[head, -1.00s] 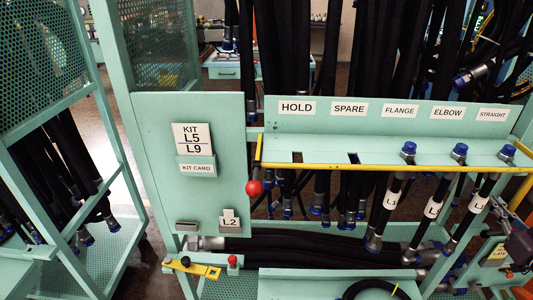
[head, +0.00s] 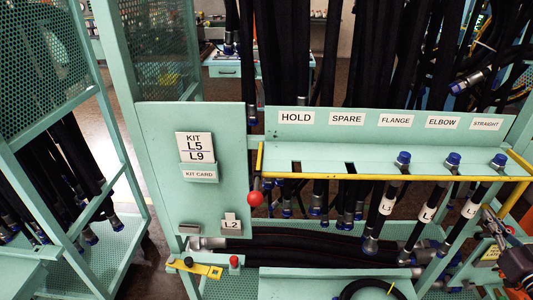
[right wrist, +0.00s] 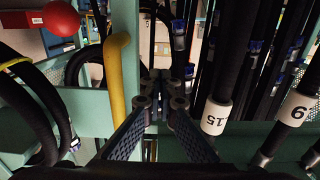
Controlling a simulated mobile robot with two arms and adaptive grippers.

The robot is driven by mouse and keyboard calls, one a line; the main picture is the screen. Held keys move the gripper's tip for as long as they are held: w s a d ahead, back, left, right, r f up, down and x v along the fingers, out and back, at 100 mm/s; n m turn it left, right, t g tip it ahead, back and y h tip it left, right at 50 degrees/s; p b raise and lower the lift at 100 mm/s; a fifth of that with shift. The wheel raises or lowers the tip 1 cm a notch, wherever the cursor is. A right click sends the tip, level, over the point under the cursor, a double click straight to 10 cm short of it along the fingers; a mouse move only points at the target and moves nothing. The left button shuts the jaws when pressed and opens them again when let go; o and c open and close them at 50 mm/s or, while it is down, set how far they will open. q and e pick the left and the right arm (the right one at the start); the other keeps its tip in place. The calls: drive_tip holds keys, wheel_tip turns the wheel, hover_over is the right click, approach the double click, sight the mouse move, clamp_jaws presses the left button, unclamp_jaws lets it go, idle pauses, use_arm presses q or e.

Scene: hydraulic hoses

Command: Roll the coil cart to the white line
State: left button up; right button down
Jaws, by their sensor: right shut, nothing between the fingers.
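A curve of black hose (head: 365,287), possibly a coil, shows at the bottom edge of the head view; I cannot tell whether a cart carries it. Curved black hoses (right wrist: 40,120) also show at the left of the right wrist view. A pale stripe (head: 128,160) runs along the floor between the racks; I cannot tell if it is the white line. My right gripper (head: 492,222) is at the right edge of the head view, near the hose marked L. In the right wrist view its fingers (right wrist: 163,100) are shut and empty, beside a yellow bar. My left gripper is not in view.
A green rack with a labelled shelf (head: 340,158) and yellow rail (head: 390,178) stands ahead, hung with many black hoses. A red ball knob (head: 255,198) sits at the rail's left end. Another mesh rack (head: 45,50) stands at left. A narrow floor gap lies between them.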

drive_tip(key=s+p, duration=0.4)
drive_tip(key=s, duration=0.2)
drive_tip(key=shift+s+d, duration=0.15)
drive_tip(key=shift+s, duration=0.1)
drive_tip(key=shift+f, duration=0.1)
